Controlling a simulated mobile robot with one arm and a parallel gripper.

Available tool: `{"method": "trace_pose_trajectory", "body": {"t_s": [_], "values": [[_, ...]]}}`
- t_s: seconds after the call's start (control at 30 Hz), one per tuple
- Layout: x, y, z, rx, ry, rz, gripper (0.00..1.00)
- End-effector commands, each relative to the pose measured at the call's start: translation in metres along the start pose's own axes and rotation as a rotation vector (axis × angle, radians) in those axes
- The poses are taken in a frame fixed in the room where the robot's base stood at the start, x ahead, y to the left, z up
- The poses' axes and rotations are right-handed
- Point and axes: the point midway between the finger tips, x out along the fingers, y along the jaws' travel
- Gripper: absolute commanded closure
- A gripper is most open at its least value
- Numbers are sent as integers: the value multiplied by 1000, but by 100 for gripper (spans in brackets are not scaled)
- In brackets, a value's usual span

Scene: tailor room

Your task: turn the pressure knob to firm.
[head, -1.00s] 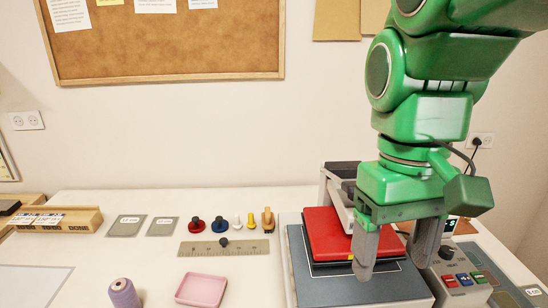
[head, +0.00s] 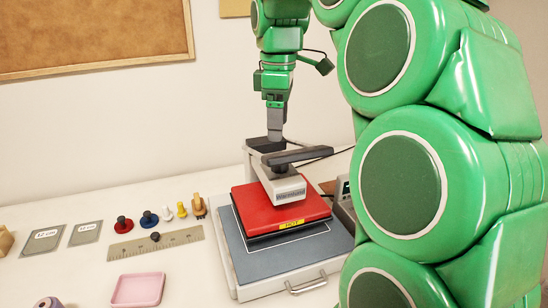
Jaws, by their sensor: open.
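The heat press stands on the white table, with a red upper plate (head: 283,212) marked with a yellow HOT label above a dark grey lower bed (head: 250,258). Its white head and dark handle (head: 295,156) sit on top. My gripper (head: 276,138) points down at the rear of the press, behind the handle, over the back column. Its fingers show nearly edge-on, and nothing is visible between them.
My arm's large green links fill the right side and hide most of the control box (head: 344,203). To the left lie a metal ruler (head: 155,243), a pink tray (head: 138,290), several coloured pieces and two grey cards. The wall is close behind the press.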

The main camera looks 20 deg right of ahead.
Motion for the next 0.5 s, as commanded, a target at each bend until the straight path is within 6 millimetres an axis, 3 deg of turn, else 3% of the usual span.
{"method": "trace_pose_trajectory", "body": {"t_s": [0.03,0.2,0.5], "values": [[2,14,-3,-36,2,7,27],[10,43,-7,-132,5,20,27],[18,74,-11,-230,5,39,27]]}}
